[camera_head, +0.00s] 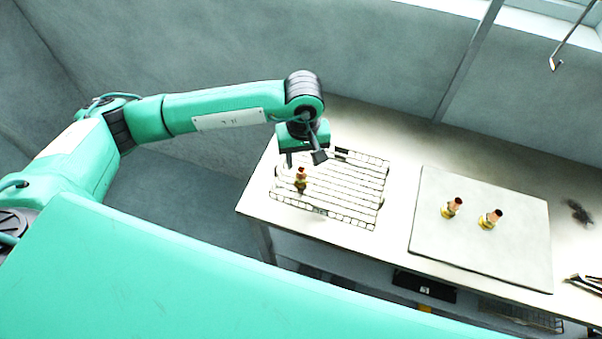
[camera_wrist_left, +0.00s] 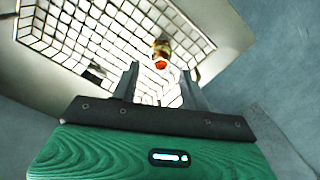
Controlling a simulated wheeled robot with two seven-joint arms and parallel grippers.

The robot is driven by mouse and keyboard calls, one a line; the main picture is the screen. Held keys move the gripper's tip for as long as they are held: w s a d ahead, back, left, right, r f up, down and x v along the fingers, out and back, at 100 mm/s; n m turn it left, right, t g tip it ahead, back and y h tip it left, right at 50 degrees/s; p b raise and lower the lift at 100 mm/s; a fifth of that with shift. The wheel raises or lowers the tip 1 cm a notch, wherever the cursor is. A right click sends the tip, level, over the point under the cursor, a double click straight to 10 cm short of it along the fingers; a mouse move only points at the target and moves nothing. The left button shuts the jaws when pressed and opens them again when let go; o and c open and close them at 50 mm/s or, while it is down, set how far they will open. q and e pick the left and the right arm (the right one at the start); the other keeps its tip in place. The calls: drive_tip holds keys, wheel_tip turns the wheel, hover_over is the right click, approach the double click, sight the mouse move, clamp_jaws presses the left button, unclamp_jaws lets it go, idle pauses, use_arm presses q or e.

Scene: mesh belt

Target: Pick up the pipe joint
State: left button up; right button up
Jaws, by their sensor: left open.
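A small pipe joint (camera_head: 301,180), brassy with a red end, stands on the wire mesh belt (camera_head: 345,188) on the left part of the table. It also shows in the left wrist view (camera_wrist_left: 161,52), just beyond the space between the fingertips. My left gripper (camera_head: 304,160) is open above the mesh, just above and behind the joint in the head view. Its two fingers show in the left wrist view (camera_wrist_left: 160,82) with nothing between them. Two more similar pipe joints, one (camera_head: 452,207) and another (camera_head: 490,219), stand on the pale board to the right. My right gripper does not show clearly.
The pale flat board (camera_head: 480,255) lies on the table (camera_head: 397,165) right of the mesh. A dark smudge-like object (camera_head: 578,211) and a dark tool (camera_head: 583,281) are at the far right. A grey wall (camera_head: 390,75) rises behind the table.

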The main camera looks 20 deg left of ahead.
sight(301, 170)
use_arm(q)
drive_tip(key=shift+f, duration=0.55)
drive_tip(key=shift+f+p, duration=0.2)
drive_tip(key=shift+p, duration=0.2)
drive_tip(key=f+p, duration=0.1)
drive_tip(key=f, duration=0.1)
drive_tip(key=f+p, duration=0.1)
drive_tip(key=f, duration=0.1)
drive_tip(key=shift+w+a+p, duration=0.1)
drive_tip(key=shift+a+p, duration=0.15)
drive_tip(key=shift+p, duration=0.1)
drive_tip(key=shift+f, duration=0.4)
clamp_jaws()
